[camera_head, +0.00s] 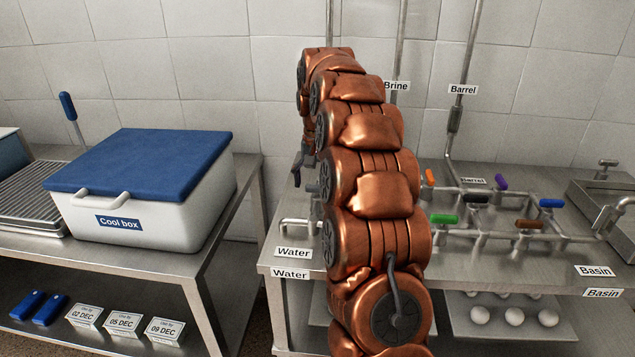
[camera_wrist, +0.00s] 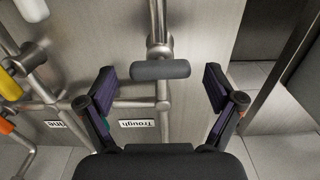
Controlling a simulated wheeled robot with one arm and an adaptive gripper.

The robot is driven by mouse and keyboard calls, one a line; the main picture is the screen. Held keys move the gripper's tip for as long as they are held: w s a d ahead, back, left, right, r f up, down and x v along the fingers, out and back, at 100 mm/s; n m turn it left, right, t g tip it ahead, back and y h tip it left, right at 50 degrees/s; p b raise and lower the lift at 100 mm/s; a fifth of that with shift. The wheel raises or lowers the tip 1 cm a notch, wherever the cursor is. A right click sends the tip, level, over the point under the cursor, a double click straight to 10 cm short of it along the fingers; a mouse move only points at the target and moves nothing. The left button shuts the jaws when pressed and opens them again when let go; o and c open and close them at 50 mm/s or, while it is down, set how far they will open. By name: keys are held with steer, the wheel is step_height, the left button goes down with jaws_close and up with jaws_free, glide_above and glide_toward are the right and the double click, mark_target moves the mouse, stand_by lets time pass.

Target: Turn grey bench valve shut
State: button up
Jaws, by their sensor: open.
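The grey valve handle (camera_wrist: 160,69) shows in the wrist view as a short grey bar on a metal fitting. It lies crosswise to the pipe (camera_wrist: 163,125) that runs up and down the picture. My gripper (camera_wrist: 160,80) is open, with one dark finger to the left of the handle and one to the right. Gaps show between both fingers and the handle, and nothing is held.
Yellow (camera_wrist: 10,85) and white (camera_wrist: 32,9) handles are left of the grey one in the wrist view. In the head view, green (camera_head: 444,219), brown (camera_head: 529,224) and blue (camera_head: 551,203) handles stand right of my arm. A cool box (camera_head: 150,215) sits on the left table.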

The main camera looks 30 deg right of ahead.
mark_target(318, 185)
steer(key=shift+r, duration=3.75)
